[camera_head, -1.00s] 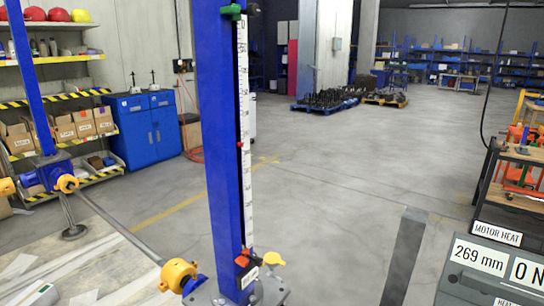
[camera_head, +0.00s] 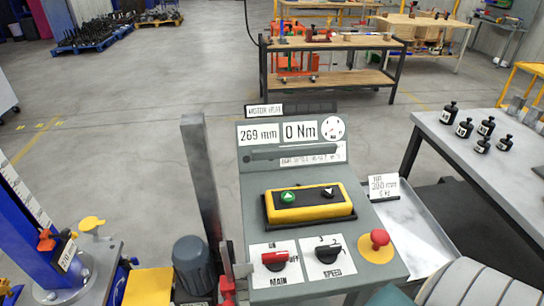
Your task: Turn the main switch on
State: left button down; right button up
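The main switch (camera_head: 275,262) is a red rotary knob on a white plate labelled MAIN, at the lower left of the grey control panel (camera_head: 385,270). OFF shows at its upper right; the ON mark at upper left is small. I cannot tell clearly which mark the knob points at. Beside it is a black SPEED knob (camera_head: 328,252), and to the right a red emergency button (camera_head: 379,238) on a yellow base. The panel display (camera_head: 259,135) reads 269 mm and 0 Nm.
A yellow box (camera_head: 308,203) with green and black arrow buttons sits above the knobs. A grey post (camera_head: 203,190) and a dark motor (camera_head: 194,266) stand left of the panel. A table (camera_head: 500,165) with several black weights is at right. Pale rounded parts fill the lower right corner.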

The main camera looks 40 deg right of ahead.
aim_at(274, 262)
jog(key=z, duration=1.1)
jog(key=k+j, duration=0.4)
jog(key=j, duration=0.1)
